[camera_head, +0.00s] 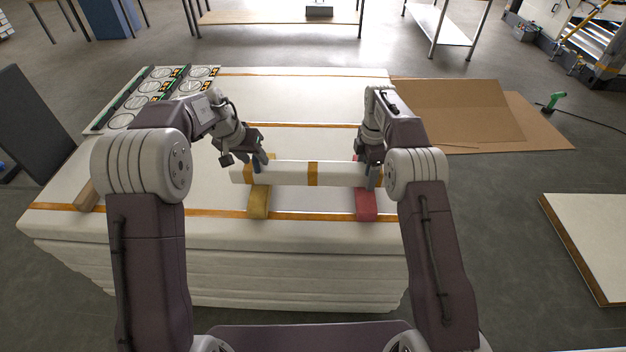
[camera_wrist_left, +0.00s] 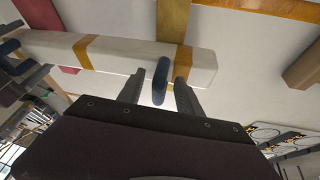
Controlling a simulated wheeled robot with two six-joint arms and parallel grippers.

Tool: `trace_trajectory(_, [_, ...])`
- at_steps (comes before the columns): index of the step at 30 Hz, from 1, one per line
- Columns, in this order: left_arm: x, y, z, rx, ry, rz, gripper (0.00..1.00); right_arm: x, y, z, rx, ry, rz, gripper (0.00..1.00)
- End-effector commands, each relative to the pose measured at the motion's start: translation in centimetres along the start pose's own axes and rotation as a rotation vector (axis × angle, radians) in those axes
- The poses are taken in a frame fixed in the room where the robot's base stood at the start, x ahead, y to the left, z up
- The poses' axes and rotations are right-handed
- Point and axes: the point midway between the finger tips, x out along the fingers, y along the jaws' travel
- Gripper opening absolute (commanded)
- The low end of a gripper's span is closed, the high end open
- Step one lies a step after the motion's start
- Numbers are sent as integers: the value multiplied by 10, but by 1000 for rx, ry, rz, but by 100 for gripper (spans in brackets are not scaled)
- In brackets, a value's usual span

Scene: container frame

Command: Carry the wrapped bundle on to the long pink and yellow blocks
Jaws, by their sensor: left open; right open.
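The wrapped bundle (camera_head: 338,173) is a long white bar with orange tape bands. It lies crosswise over the long yellow block (camera_head: 258,205) and the long pink block (camera_head: 366,207), which stick out in front of it. My left gripper (camera_head: 259,162) is open at the bundle's left part, above the yellow block. My right gripper (camera_head: 372,172) is open at its right part, by the pink block, and hides some of that end. In the left wrist view the bundle (camera_wrist_left: 125,57) passes just beyond my open left fingers (camera_wrist_left: 162,85), with the yellow block (camera_wrist_left: 172,22) behind it.
The blocks lie on a white, orange-taped stack (camera_head: 110,210). A panel with round dials (camera_head: 150,95) lies at its back left, and a brown wooden block (camera_head: 88,197) at its left. Cardboard sheets (camera_head: 460,110) lie on the floor to the right. The stack's front right is clear.

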Motion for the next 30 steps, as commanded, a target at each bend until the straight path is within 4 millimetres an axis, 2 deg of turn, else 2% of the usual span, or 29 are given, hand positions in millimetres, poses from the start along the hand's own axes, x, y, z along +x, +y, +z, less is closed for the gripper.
trace_trajectory(4, [-40,-1,-1,0,12,3,42,0,0,0,0,0,0,82])
trace_trajectory(12, [-72,-19,69,-5,2,-4,42,0,0,0,0,0,1,82])
trace_trajectory(18, [-85,-28,99,-3,1,-3,42,0,0,0,0,0,1,82])
trace_trajectory(26, [-88,-29,106,0,1,-2,42,-1,0,0,0,0,1,82])
trace_trajectory(30, [-97,-28,102,0,1,-2,42,-11,0,0,0,0,1,82])
